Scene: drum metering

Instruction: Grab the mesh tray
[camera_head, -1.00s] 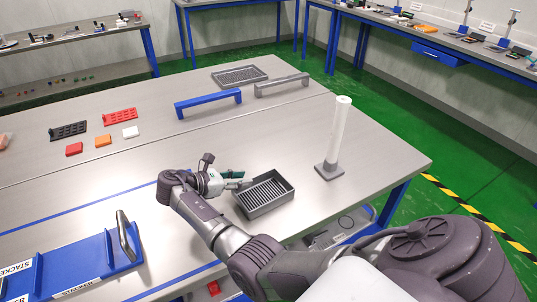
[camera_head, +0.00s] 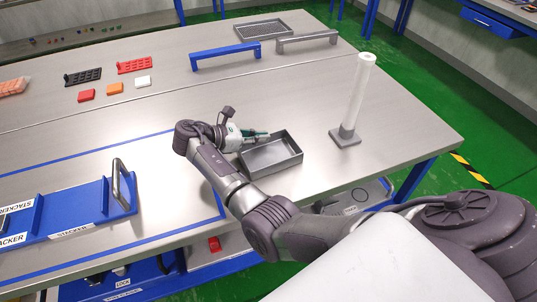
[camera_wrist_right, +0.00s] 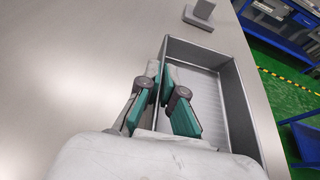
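A grey rectangular tray (camera_head: 288,163) rests on the near table, left of the white post. My right gripper (camera_head: 262,134) is at its rear left corner. In the right wrist view, my right gripper (camera_wrist_right: 162,72) has its green-padded fingers close together, one on each side of the tray's left wall, and looks shut on it. The tray (camera_wrist_right: 230,95) lies mostly right of the fingers, with faint lines across its floor. Any mesh is hard to make out. My left gripper is not in view.
A white post (camera_head: 358,92) on a grey base (camera_head: 345,136) stands right of the tray. Behind are a blue handle (camera_head: 226,56), a grey handle (camera_head: 307,41) and a flat tray with a grid floor (camera_head: 263,28). A blue fixture (camera_head: 92,212) lies left. The table's right edge is close.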

